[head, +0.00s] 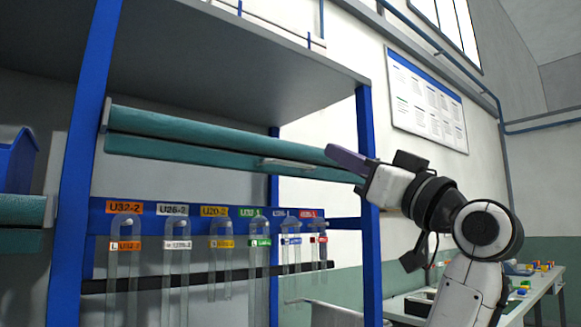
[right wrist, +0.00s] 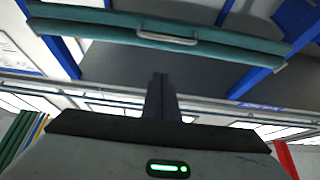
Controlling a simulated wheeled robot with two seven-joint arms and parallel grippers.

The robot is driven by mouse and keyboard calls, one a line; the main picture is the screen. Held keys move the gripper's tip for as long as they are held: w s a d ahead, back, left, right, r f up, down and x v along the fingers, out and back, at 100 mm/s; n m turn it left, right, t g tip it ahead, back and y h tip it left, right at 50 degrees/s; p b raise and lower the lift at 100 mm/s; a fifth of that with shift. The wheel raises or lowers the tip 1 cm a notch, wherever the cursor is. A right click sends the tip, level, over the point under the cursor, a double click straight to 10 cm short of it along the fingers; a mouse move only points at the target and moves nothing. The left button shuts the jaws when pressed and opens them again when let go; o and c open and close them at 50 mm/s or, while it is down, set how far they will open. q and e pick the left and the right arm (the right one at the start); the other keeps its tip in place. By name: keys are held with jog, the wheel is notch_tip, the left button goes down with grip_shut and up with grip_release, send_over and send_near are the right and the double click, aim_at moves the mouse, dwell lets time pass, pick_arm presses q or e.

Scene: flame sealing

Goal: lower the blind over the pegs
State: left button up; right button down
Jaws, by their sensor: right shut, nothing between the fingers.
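The teal blind (head: 220,143) is rolled up high across the front of the blue-framed rack, with a grey handle (head: 288,163) on its lower edge. The blind also shows in the right wrist view (right wrist: 100,22), with its handle (right wrist: 167,38). My right gripper (head: 332,152) is shut and empty, at the right of the handle and near the blind's right end. In the right wrist view its closed fingers (right wrist: 160,82) point toward the handle. My left gripper is out of view.
Blue uprights (head: 369,170) frame the rack, and a grey shelf (head: 230,45) hangs over the blind. A table (head: 530,300) with small coloured items stands at the lower right. A second teal blind (head: 20,210) shows at the left edge.

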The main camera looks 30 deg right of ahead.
jog(key=d+p+x, duration=0.1)
jog(key=p+x, duration=0.2)
jog(key=x, duration=0.6)
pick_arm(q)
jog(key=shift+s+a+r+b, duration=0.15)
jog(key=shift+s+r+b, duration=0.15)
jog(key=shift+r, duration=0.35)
pick_arm(e)
jog(key=shift+y, duration=0.3)
jog(key=f, duration=0.1)
jog(key=w+a+f, duration=0.1)
jog(key=f, duration=0.1)
jog(key=shift+w+a+f, duration=0.15)
jog(key=shift+w+f, duration=0.15)
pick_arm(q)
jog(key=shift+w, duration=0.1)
pick_arm(e)
jog(key=shift+f, duration=0.1)
